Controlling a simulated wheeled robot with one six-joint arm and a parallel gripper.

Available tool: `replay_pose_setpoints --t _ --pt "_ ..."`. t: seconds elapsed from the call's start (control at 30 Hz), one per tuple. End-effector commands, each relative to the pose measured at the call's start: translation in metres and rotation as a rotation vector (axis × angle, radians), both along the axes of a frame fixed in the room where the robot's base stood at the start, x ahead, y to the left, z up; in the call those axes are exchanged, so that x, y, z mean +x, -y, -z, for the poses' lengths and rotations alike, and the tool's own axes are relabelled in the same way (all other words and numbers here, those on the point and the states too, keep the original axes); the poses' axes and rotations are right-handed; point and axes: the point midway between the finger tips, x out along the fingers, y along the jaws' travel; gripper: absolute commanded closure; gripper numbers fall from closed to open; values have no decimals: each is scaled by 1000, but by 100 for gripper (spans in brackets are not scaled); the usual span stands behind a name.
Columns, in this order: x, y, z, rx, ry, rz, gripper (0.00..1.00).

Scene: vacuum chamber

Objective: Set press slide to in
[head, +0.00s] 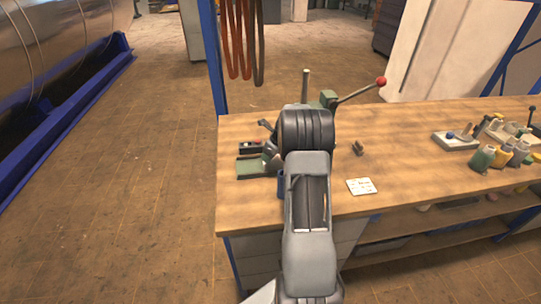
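A small press stands on the wooden bench, mostly hidden behind my arm. I see its green head (328,98), an upright grey post and a long lever ending in a red knob (381,82), slanting up to the right. I cannot make out the press slide or its position. A low green piece (250,167) with grey parts shows just left of my arm; I cannot tell whether it belongs to the press. My arm rises from the bottom middle and reaches over the bench. My gripper is hidden behind it.
The wooden bench (405,130) has a white card (361,186), a small brown piece (358,148) and, at right, several bottles and a grey tray. Orange and dark hoses (236,40) hang by a blue post. A large metal cylinder is far left; the floor between is clear.

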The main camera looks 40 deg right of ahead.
Motion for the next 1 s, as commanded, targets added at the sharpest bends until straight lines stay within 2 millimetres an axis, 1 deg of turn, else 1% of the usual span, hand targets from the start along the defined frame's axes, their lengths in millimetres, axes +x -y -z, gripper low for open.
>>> replay_pose_setpoints --t 0.03,0.2,0.3,0.43,0.6,1.0 --pt "-3 2 -7 -2 4 2 42" --pt "-12 5 -32 -3 3 2 42" --pt "-17 7 -44 -3 3 2 42" --pt "-21 8 -55 -2 2 2 42" --pt "-24 8 -61 -1 2 1 42" --pt "-24 8 -61 -2 1 1 42"
